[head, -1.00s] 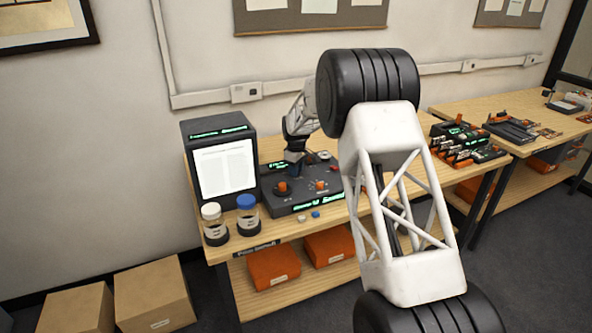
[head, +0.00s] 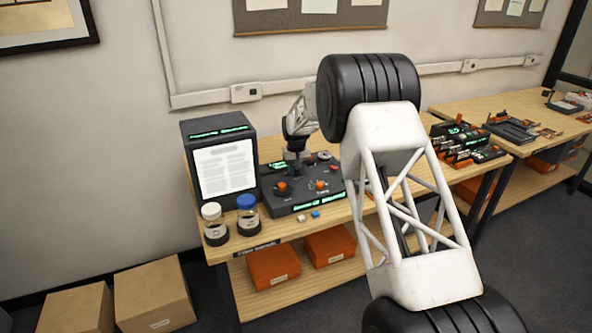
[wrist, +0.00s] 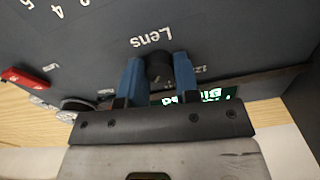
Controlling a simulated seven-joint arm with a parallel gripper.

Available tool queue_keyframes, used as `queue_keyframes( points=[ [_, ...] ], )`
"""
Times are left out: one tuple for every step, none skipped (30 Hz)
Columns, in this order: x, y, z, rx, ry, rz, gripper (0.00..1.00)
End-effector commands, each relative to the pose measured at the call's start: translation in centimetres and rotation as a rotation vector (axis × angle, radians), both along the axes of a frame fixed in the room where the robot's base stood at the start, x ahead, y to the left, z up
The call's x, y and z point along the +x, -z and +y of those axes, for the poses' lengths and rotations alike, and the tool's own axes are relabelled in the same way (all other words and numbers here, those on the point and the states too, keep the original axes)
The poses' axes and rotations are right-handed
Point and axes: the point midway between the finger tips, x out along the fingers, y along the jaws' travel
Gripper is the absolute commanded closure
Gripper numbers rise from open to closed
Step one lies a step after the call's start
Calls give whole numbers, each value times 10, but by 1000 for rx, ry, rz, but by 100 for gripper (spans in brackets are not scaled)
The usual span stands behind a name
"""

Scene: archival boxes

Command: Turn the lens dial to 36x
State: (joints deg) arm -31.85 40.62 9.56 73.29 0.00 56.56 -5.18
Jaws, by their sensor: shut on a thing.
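The lens dial (wrist: 159,68) is a dark round knob beside the upside-down word "Lens" on a dark grey panel (wrist: 90,45) in the wrist view. My gripper (wrist: 158,62) has its two blue fingers shut on this dial, one on each side. Small white numbers show near it, partly hidden by the fingers; I cannot read the dial's setting. In the head view my gripper (head: 297,168) reaches down to the back of the dark console (head: 290,207). The dial is hidden there.
Orange knobs (head: 282,187) stand at the console's front. A screen (head: 222,165) stands left of it, with two jars (head: 214,224) in front. In the wrist view a red part (wrist: 25,78) lies at left and a green display (wrist: 195,97) lies partly behind my gripper.

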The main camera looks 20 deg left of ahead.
Motion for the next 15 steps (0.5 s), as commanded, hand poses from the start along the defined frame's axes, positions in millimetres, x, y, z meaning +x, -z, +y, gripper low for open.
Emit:
queue_keyframes(
  points=[
    [0, -1, 0, 1, 33, -2, 94],
    [0, -1, 0, 1, 54, -2, 94],
    [0, -1, 0, 1, 80, -1, 94],
    [0, -1, 0, 1, 97, -2, 94],
    [0, -1, 0, 1, 113, -2, 94],
    [0, -1, 0, 1, 133, -2, 94],
    [1, -1, 0, 1, 145, -2, 94],
    [1, -1, 0, 1, 157, -2, 94],
    [1, -1, 0, 1, 171, -2, 94],
    [1, -1, 0, 1, 179, -2, 94],
    [1, -1, 0, 1, 187, -2, 94],
    [0, -1, 0, 1, 195, -2, 94],
    [0, -1, 0, 1, 200, -2, 94],
    [0, -1, 0, 1, 203, -2, 94],
    [0, -1, 0, 1, 207, -2, 94]
  ],
)
